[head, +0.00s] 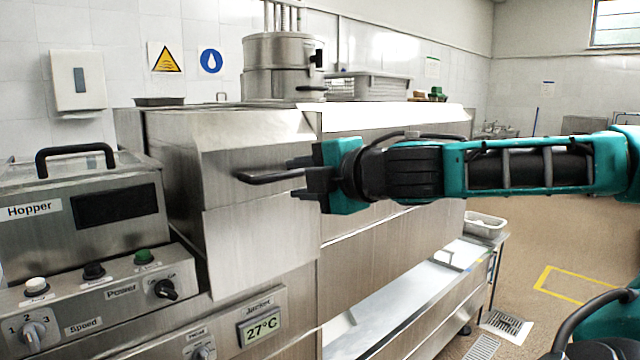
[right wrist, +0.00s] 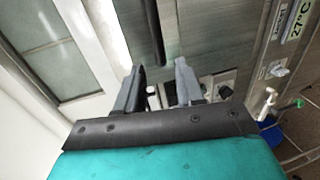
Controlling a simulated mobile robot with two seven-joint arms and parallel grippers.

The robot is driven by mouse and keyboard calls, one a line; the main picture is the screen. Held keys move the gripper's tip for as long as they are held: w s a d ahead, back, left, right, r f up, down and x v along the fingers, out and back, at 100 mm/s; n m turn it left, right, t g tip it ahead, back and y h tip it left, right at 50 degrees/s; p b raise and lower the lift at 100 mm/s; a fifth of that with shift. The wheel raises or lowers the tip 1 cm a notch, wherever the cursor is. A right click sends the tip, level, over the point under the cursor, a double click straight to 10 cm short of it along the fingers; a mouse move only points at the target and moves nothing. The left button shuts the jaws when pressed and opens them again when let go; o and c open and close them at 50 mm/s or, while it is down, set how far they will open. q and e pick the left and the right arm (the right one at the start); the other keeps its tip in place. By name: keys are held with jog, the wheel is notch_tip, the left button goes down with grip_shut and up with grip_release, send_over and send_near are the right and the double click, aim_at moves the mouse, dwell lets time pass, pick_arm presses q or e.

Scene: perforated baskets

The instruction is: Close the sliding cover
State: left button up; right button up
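A steel panel (head: 258,232) on the front of the machine carries a dark bar handle (head: 262,177); I take it to be the sliding cover. My right gripper (head: 298,176) comes in from the right and is at the right end of this handle. In the right wrist view its two fingers (right wrist: 160,80) are apart, with the dark handle (right wrist: 153,32) running in the picture toward the gap between them. I cannot tell whether the fingers touch it. My left gripper is not in view.
A hopper box (head: 80,200) with a black handle and a control panel (head: 95,290) with knobs stand at the left. A long open trough (head: 400,285) runs low along the machine. Floor is free at the right.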

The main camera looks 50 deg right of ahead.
jog(key=shift+v, duration=1.85)
jog(key=w+a+f+m+g+y+p, duration=0.1)
jog(key=w+a+f+y, duration=0.3)
jog(key=a+f, duration=0.55)
jog(key=w+a+f+m+g+y, duration=0.1)
jog(key=w+a+f+y, duration=0.4)
jog(key=f, duration=0.7)
jog(key=s+a+f+m+g+h, duration=0.1)
jog(key=s+f+m, duration=0.3)
jog(key=f, duration=0.5)
jog(key=s+a+f+m+g+h+p, duration=0.1)
jog(key=s+a+f+m+h, duration=0.1)
jog(key=s+a+f+m, duration=0.2)
jog(key=s+a+f+m+h, duration=0.2)
jog(key=s+f+m, duration=0.2)
jog(key=s+f, duration=0.4)
notch_tip(320, 180, down, 6)
jog(key=shift+s+a+f+g, duration=0.2)
jog(key=shift+s+g, duration=0.15)
jog(key=shift+g, duration=0.05)
